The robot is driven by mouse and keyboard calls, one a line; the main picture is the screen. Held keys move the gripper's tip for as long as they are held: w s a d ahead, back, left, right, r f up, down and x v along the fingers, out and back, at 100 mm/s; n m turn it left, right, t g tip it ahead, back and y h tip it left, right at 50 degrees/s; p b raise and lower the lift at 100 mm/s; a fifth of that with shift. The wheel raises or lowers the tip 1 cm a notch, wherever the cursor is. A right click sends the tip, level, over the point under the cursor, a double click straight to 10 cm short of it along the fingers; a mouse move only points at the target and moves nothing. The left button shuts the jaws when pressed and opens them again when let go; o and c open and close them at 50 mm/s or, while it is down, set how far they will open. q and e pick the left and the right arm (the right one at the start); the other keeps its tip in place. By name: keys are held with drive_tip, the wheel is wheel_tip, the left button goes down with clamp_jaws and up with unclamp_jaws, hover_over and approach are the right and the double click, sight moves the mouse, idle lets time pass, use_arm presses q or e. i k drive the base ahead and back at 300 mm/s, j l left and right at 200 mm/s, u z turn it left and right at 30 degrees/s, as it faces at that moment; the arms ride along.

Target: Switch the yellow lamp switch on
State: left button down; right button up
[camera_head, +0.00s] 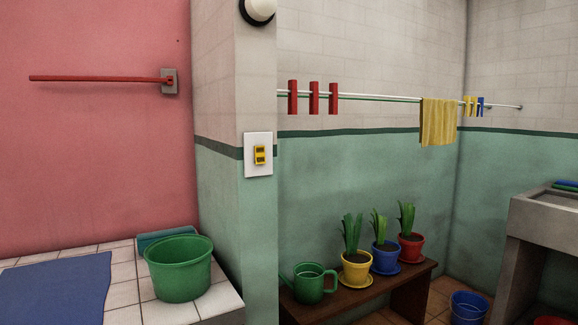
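The yellow lamp switch (260,155) sits on a white wall plate (251,168), on the narrow end face of the wall between the pink wall and the laundry corner. A round lamp (259,10) with a dark rim and pale face is mounted on the same wall face above it, cut by the top edge. Whether the switch is on or off is too small to tell. Neither of my grippers is in view, and nothing touches or covers the switch.
Left of the wall, a green bucket (179,268) stands on a white tiled ledge (124,295). Right of it, a dark wooden bench (408,283) holds a green watering can (310,286) and potted plants. A concrete sink (540,225) stands far right. Space before the switch looks clear.

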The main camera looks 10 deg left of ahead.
sight(259, 151)
drive_tip(key=i+l, duration=0.15)
drive_tip(key=l, duration=0.2)
drive_tip(key=i+l+u, duration=0.1)
drive_tip(key=l, duration=0.25)
drive_tip(key=i+l, duration=0.2)
drive_tip(key=l, duration=0.7)
drive_tip(key=k+l+u, duration=0.1)
drive_tip(key=l, duration=0.4)
